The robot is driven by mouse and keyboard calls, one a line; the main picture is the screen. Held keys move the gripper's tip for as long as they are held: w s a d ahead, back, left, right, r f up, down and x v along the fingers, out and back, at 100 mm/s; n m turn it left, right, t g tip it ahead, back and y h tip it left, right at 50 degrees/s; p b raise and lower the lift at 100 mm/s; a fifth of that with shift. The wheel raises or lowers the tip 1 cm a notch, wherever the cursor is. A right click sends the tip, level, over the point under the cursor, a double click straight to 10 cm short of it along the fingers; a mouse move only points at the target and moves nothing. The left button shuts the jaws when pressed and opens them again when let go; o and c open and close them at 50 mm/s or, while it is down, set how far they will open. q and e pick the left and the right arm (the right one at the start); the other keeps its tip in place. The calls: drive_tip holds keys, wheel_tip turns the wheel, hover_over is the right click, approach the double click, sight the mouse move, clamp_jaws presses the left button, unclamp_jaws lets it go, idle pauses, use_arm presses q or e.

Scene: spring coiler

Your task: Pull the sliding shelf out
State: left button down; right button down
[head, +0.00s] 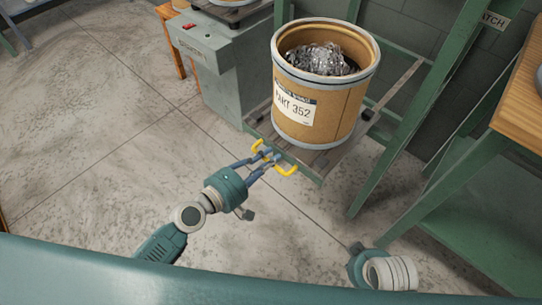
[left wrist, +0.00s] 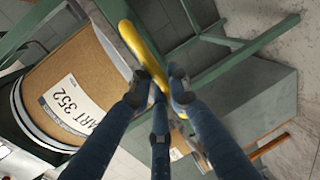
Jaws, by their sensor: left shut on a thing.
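The sliding shelf (head: 330,160) is a dark board with a green front edge, low in a green frame in the head view. A yellow handle (head: 287,171) is on its front edge. A tan drum labelled PART 352 (head: 343,100) stands upright on the shelf, with shiny metal pieces inside. My left gripper (head: 268,158) is shut on the handle's middle. In the left wrist view, the fingers (left wrist: 160,88) close around the yellow handle (left wrist: 138,42), beside the drum (left wrist: 85,75).
A green-grey machine cabinet (head: 228,78) stands left of the shelf. A green rack post (head: 425,100) and a wood-topped bench (head: 520,100) are at the right. The concrete floor (head: 95,120) in front and to the left is clear.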

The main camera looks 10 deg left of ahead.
use_arm(q)
drive_tip(key=shift+s+a+f, duration=0.1)
drive_tip(key=shift+s+f, duration=0.05)
drive_tip(key=shift+s, duration=0.05)
drive_tip(key=c, duration=1.7)
unclamp_jaws()
drive_tip(key=shift+w, duration=0.1)
drive_tip(key=shift+c, duration=0.2)
drive_tip(key=v, duration=1.2)
